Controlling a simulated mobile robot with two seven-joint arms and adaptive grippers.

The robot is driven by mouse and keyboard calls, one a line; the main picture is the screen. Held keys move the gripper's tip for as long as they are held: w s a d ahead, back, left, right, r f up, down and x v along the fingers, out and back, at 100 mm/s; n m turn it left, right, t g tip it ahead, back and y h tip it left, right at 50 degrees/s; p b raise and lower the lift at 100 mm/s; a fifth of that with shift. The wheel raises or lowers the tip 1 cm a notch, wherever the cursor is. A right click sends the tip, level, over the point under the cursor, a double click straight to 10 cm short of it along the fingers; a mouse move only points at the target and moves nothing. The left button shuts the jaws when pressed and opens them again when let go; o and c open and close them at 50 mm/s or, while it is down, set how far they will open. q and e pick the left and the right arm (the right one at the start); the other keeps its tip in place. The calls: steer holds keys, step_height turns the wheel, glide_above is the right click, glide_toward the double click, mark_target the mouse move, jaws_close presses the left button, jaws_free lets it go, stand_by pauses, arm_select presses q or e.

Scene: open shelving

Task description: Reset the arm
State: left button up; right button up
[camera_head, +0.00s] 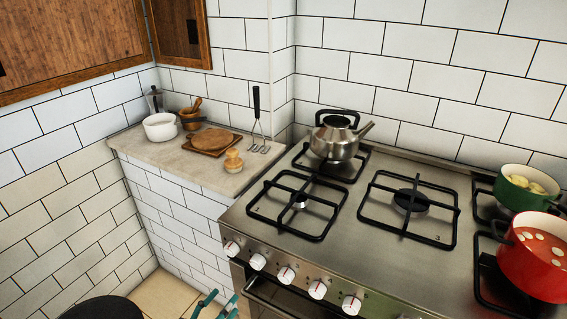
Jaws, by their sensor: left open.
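My left gripper (216,303) shows at the bottom edge of the head view, low in front of the stove and the tiled counter. Only its teal fingertips are in the picture. They stand apart with nothing seen between them, so it is open. The rest of that gripper is cut off by the lower edge. My right gripper is not in view.
A steel stove (335,236) fills the right, with a kettle (335,141) at the back, a green pot (522,192) and a red pot (530,268). The tiled counter holds a white bowl (160,127), wooden boards (211,141) and a masher (258,120). Wooden cabinets hang above left.

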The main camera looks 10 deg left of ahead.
arm_select(q)
steer(key=s+a+f+n+g+y, duration=0.1)
steer(key=s+a+f+g+y, duration=0.2)
steer(key=f, duration=0.6)
steer(key=s+f+n+g+p, duration=0.1)
steer(key=s+f+g, duration=0.1)
steer(key=s+f, duration=0.5)
steer(key=s+a+f+g+y, duration=0.2)
steer(key=s+f+g, duration=0.1)
steer(key=f, duration=0.8)
steer(key=s+d+f+g, duration=0.1)
steer(key=s+f+g, duration=0.1)
steer(key=s, duration=0.6)
steer(key=s+d+f+g, duration=0.1)
steer(key=s+f+g, duration=0.2)
steer(key=s+f, duration=0.2)
steer(key=s+d+f+n+g+y, duration=0.1)
steer(key=s+f+g, duration=0.2)
steer(key=s, duration=0.7)
steer(key=shift+s+f+p, duration=0.3)
steer(key=shift+s+f, duration=0.05)
steer(key=shift+f, duration=0.4)
steer(key=shift+d, duration=0.15)
steer(key=shift+c, duration=0.4)
